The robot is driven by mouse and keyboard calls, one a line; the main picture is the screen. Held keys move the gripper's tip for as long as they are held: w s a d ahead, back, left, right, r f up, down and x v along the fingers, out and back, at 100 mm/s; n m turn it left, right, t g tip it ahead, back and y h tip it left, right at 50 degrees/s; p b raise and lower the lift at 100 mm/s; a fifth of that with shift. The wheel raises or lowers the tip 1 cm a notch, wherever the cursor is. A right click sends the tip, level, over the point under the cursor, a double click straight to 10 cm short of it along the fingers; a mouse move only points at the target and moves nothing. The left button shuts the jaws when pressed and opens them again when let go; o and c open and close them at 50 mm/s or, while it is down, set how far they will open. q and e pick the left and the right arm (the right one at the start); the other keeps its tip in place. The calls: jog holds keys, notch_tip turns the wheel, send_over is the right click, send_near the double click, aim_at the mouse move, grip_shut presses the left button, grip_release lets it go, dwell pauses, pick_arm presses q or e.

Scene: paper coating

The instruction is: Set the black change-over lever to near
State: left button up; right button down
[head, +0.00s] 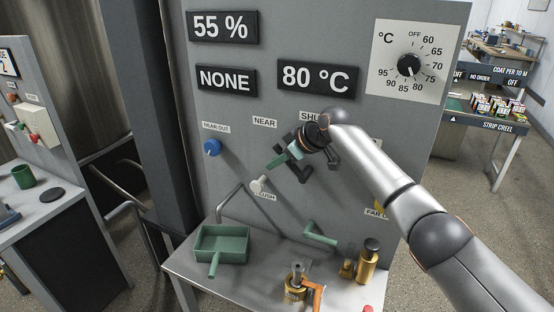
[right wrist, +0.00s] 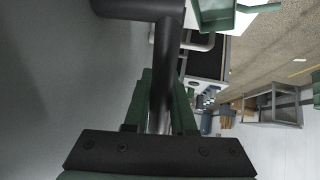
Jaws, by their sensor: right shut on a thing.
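My right gripper (head: 283,158) reaches in from the right, close to the grey panel (head: 232,150). In the right wrist view its green fingers (right wrist: 162,100) are shut around the black lever (right wrist: 166,55), a dark bar that runs between them up to a thick black end. In the head view the lever is largely hidden by the gripper and wrist, so its exact angle is hard to tell. The NEAR label (head: 264,122) is up and left of the gripper. The SHUT label (head: 309,116) is above it, partly covered by my wrist. My left gripper is not in view.
A blue knob (head: 211,147) and a pale knob (head: 259,184) are left of and below the gripper. Below, the bench carries a green tray (head: 222,231), a brass cylinder (head: 367,262) and an orange-handled tool (head: 317,296). A temperature dial (head: 409,65) is at upper right.

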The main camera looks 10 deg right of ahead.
jog(key=shift+s+f, duration=0.1)
jog(key=shift+f, duration=0.1)
jog(key=c, duration=0.8)
grip_release()
jog(key=shift+a, duration=0.1)
jog(key=shift+o, duration=0.2)
jog(key=shift+r, duration=0.1)
jog(key=b+v, duration=0.2)
jog(key=v, duration=1)
jog(key=shift+s+d+r, duration=0.1)
jog(key=shift+s+d, duration=0.05)
jog(key=shift+d, duration=0.05)
